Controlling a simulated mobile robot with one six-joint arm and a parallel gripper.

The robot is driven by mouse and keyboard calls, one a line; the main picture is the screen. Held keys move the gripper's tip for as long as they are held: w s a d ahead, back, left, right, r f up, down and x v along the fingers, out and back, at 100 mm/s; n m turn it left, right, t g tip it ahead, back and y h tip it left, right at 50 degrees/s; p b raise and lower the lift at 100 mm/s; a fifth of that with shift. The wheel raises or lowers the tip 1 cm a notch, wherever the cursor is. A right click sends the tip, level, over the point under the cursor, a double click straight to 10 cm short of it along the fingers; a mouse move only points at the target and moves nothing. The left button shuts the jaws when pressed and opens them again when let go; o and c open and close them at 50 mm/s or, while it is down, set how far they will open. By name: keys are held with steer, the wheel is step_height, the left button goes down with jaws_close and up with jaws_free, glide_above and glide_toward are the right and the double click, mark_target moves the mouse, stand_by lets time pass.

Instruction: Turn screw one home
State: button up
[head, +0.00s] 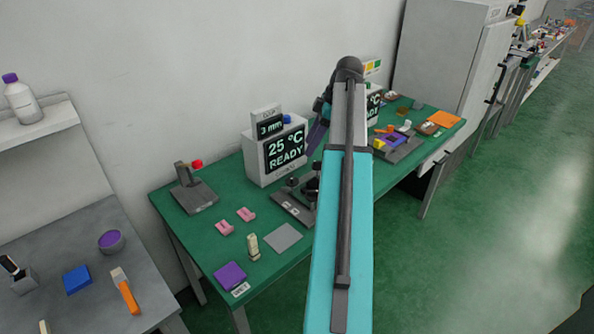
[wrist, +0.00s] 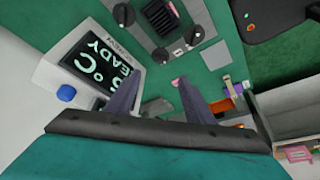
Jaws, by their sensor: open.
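A dark fixture plate (head: 291,208) with black knobs and a black block lies on the green bench in front of the display unit. My arm hides part of it. In the wrist view the grey plate (wrist: 143,35) shows round black knobs at left (wrist: 123,14), right (wrist: 194,34) and near end (wrist: 160,55), around a ribbed black block (wrist: 160,16). I cannot tell which knob, if any, is screw one. My gripper (wrist: 155,84) has its two fingers apart with nothing between them. In the picture, the plate lies beyond the fingertips.
The display unit (head: 282,151) reads 25 °C READY and stands close to my gripper; its blue button (wrist: 66,92) shows at left. A lever fixture with a red knob (head: 197,164), pink pieces (head: 246,214) and a purple block (head: 230,276) are on the bench (head: 185,232).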

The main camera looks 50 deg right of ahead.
mark_target(292, 176)
steer(key=shift+w+a+f, duration=0.1)
steer(key=shift+p+x, duration=1.35)
steer(key=shift+x, duration=5.45)
